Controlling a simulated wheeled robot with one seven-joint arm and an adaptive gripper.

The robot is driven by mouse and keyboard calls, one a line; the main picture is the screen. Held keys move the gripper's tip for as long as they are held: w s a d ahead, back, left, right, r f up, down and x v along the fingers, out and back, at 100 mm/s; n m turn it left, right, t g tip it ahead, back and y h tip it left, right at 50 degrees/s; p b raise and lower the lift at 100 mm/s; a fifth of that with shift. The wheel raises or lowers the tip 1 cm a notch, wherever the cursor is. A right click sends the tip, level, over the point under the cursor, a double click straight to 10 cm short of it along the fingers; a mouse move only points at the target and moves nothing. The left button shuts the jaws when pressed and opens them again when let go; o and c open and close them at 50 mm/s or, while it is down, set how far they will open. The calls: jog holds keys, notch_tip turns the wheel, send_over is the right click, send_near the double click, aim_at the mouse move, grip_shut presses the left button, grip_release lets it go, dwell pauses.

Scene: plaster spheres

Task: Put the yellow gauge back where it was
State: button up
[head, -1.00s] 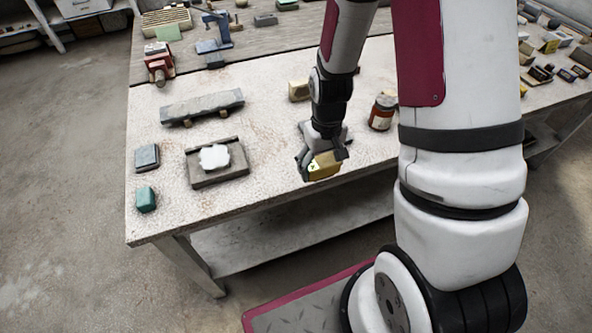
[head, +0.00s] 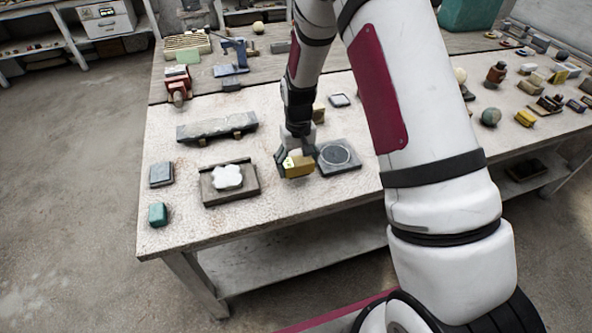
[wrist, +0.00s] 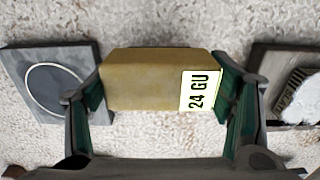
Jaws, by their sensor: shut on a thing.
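The yellow gauge (head: 299,167) is a small yellow block. In the wrist view the gauge (wrist: 145,80) shows a white label reading "24 GU" at its right end. My gripper (head: 294,169) is shut on it, with a green-padded finger at each end. The gauge is over the pale tabletop, between a dark plate with a ring on it (head: 325,168) and a grey tray (head: 212,197) bearing a white scalloped piece (head: 227,177). Whether the gauge touches the table is hard to tell. No mark for its former place is clear.
A long grey slab on supports (head: 215,128) lies behind the tray. Bare table (head: 260,218) lies in front of my gripper. Several small items stand at the right.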

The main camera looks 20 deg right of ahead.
aim_at(296, 171)
jog(key=shift+w+a+f+p, duration=0.1)
jog(key=shift+w+f+p, duration=0.1)
jog(key=shift+f, duration=0.7)
jog(key=shift+w+a+f+p, duration=0.1)
jog(key=shift+w+f+p, duration=0.1)
jog(key=shift+f, duration=0.65)
jog(key=shift+f, duration=0.15)
jog(key=o, duration=1)
jog(key=shift+o, duration=0.2)
